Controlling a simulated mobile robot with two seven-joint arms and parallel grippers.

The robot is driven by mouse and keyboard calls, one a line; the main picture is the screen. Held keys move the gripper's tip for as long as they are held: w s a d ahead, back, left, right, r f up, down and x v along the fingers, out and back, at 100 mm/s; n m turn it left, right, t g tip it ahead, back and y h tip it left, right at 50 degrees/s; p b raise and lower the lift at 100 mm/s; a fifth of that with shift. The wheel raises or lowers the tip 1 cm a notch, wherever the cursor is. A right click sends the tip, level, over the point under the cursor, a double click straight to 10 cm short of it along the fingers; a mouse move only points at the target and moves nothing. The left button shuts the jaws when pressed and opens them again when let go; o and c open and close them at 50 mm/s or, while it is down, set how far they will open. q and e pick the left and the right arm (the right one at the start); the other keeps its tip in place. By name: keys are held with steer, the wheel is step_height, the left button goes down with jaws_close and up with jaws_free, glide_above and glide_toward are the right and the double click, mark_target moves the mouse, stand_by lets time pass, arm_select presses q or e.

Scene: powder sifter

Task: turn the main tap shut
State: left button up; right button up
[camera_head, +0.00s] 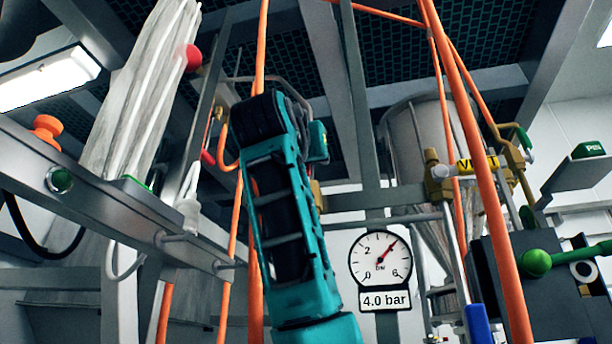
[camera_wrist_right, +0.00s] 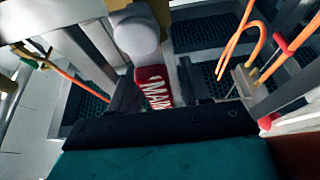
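The main tap shows in the right wrist view as a red piece with white lettering, MAIN (camera_wrist_right: 153,86), partly cut off, below a rounded pale grey part. My right gripper (camera_wrist_right: 157,90) has its two dark fingers apart, one on each side of the red piece. Whether either finger touches it I cannot tell. In the head view my teal right arm rises through the middle, its dark gripper end (camera_head: 262,115) up by the pipework. The arm hides the main tap there. My left gripper is in neither view.
A round gauge (camera_head: 380,258) above a 4.0 bar plate (camera_head: 385,300) hangs right of my arm. A yellow-tagged vent valve (camera_head: 478,164) is further right. Orange hoses (camera_head: 487,185) run close on both sides. A grey beam (camera_head: 100,200) crosses at left.

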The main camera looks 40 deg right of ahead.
steer(key=c, duration=0.7)
jaws_close()
steer(key=shift+s, duration=0.1)
